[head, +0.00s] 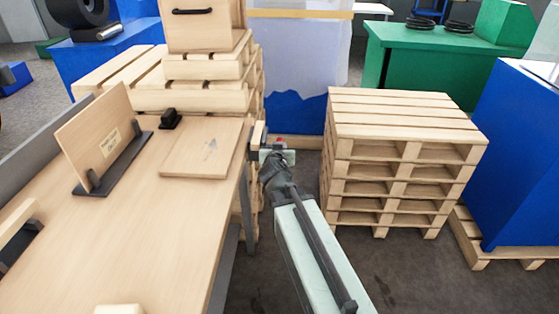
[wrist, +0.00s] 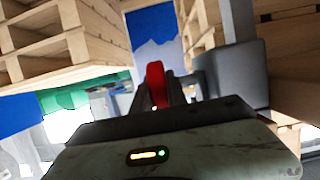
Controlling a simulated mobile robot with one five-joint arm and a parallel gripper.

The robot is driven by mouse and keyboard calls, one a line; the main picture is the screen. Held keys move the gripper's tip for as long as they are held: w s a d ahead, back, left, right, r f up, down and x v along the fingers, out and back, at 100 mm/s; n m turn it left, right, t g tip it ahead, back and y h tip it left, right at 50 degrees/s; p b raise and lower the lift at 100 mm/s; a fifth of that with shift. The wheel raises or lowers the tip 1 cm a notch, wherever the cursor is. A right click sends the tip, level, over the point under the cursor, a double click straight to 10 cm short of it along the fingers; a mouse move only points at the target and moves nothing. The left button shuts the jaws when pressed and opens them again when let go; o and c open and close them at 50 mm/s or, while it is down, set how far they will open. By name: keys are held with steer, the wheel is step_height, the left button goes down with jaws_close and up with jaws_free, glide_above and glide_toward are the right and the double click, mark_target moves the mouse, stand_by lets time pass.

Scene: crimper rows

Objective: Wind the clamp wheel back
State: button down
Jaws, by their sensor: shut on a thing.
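The clamp wheel shows as a small red piece (head: 279,141) at the end of my arm in the head view, beside the right edge of the wooden bench (head: 130,250). In the wrist view the red wheel (wrist: 156,84) is seen nearly edge-on. My gripper (head: 274,153) reaches it from the front. Its dark fingers (wrist: 165,98) are shut on the wheel in the wrist view. A grey block (wrist: 230,75) stands just right of the fingers. The wheel's lower part and its mount are mostly hidden by the gripper.
A flat board (head: 205,147) lies on the bench near that edge. An upright board (head: 98,138) stands in a dark holder. Stacked pallets (head: 400,155) stand to the right of my arm, with a blue block (head: 510,155) beyond. Open floor lies between bench and pallets.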

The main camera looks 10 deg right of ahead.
steer(key=t+b, duration=0.1)
steer(key=b, duration=0.1)
steer(key=f+t+b, duration=0.1)
steer(key=b, duration=0.2)
steer(key=t+h+b, duration=0.1)
steer(key=b, duration=0.1)
steer(key=shift+d+f, duration=0.1)
steer(key=shift+f, duration=0.15)
steer(key=t+h+b, duration=0.1)
steer(key=t+b, duration=0.2)
steer(key=b, duration=0.4)
steer(key=shift+w+t+b, duration=0.1)
steer(key=shift+t+b, duration=0.25)
steer(key=shift+t, duration=0.05)
steer(key=t+b, duration=0.2)
steer(key=b, duration=0.1)
steer(key=t+h+b, duration=0.1)
steer(key=t+b, duration=0.1)
steer(key=b, duration=0.1)
steer(key=shift+r, duration=0.35)
steer(key=shift+r+t+b, duration=0.25)
steer(key=shift+t+b, duration=0.35)
steer(key=shift+b, duration=0.55)
steer(key=shift+r, duration=0.15)
steer(key=c, duration=1.3)
jaws_free()
